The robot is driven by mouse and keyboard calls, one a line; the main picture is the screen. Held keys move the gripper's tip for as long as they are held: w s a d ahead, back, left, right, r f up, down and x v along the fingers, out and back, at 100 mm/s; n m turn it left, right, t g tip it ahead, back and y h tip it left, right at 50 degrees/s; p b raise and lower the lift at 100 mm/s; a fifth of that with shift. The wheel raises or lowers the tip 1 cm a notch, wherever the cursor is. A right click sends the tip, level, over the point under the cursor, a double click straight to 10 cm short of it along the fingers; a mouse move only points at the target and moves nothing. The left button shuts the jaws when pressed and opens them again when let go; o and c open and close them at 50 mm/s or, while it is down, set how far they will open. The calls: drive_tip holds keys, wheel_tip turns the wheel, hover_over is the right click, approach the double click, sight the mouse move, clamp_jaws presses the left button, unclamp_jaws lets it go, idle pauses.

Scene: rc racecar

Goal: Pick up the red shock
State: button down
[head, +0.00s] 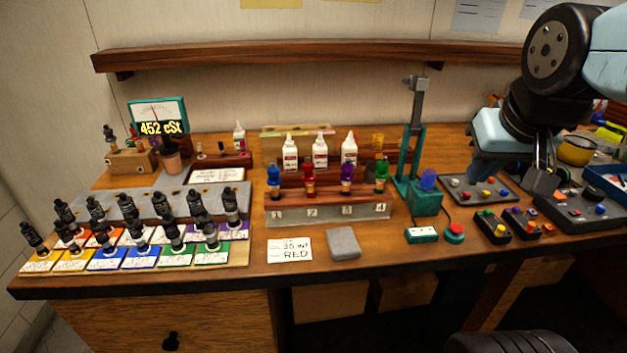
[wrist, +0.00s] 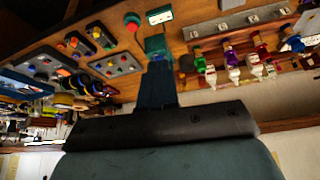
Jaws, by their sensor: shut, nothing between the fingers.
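The red shock (head: 309,180) stands upright in the numbered grey rack (head: 345,213), between a blue shock (head: 274,181) and a purple one (head: 347,179). A green shock (head: 381,175) stands at the rack's right end. In the wrist view, which is turned over, the red shock (wrist: 261,48) shows at the upper right. My gripper (head: 543,183) hangs over the right part of the bench, well to the right of the rack and touching none of the shocks. It is shut and empty.
A teal stand (head: 416,150) with a tall column rises between the rack and my gripper. White bottles (head: 320,152) stand behind the shocks. Black shocks on coloured cards (head: 186,258) fill the left. A card reading RED (head: 290,250) and a grey pad (head: 343,243) lie in front.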

sight(308, 170)
drive_tip(key=c, duration=1.8)
unclamp_jaws()
